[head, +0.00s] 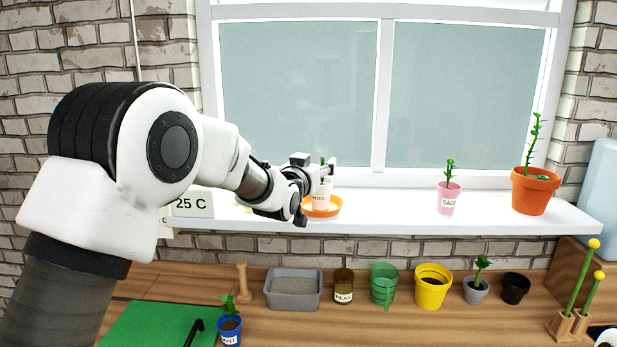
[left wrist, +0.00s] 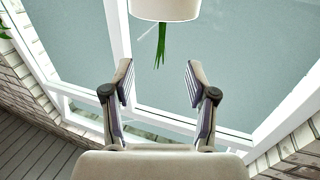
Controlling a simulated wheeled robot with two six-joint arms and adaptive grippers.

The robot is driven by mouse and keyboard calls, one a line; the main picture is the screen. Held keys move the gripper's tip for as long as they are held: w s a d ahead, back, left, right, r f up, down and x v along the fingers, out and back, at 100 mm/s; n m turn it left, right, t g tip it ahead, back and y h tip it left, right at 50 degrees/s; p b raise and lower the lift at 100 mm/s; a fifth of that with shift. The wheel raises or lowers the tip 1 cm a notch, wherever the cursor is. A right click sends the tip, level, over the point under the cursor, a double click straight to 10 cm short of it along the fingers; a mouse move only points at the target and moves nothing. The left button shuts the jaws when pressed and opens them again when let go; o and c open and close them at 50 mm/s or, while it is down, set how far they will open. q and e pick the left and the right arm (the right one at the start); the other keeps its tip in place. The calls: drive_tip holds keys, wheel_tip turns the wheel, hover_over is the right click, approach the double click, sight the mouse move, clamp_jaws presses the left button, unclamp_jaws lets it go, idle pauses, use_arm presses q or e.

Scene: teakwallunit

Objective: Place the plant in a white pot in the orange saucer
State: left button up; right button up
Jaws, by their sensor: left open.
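The plant in a white pot (head: 321,197), with thin green leaves and a partly readable label, appears upright on the orange saucer (head: 336,208) on the windowsill. My left gripper (head: 328,168) is at the pot's upper part and covers some of it and its leaves. In the left wrist view the picture is upside down; the white pot (left wrist: 165,9) is at the top edge with leaves hanging down. There my left gripper (left wrist: 159,78) has its fingers spread with nothing between them, and the pot lies beyond the fingertips.
On the sill stand a pink SAGE pot (head: 449,199), a terracotta pot (head: 530,194) and a 25 C display (head: 192,205). The counter below holds a grey tray (head: 293,290), a yellow pot (head: 432,288) and several other pots. The sill between saucer and pink pot is clear.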

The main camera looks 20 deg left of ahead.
use_arm(q)
drive_tip(key=s+b, duration=0.2)
drive_tip(key=s, duration=0.6)
drive_tip(key=shift+a, duration=0.15)
drive_tip(key=shift+s+r, duration=0.1)
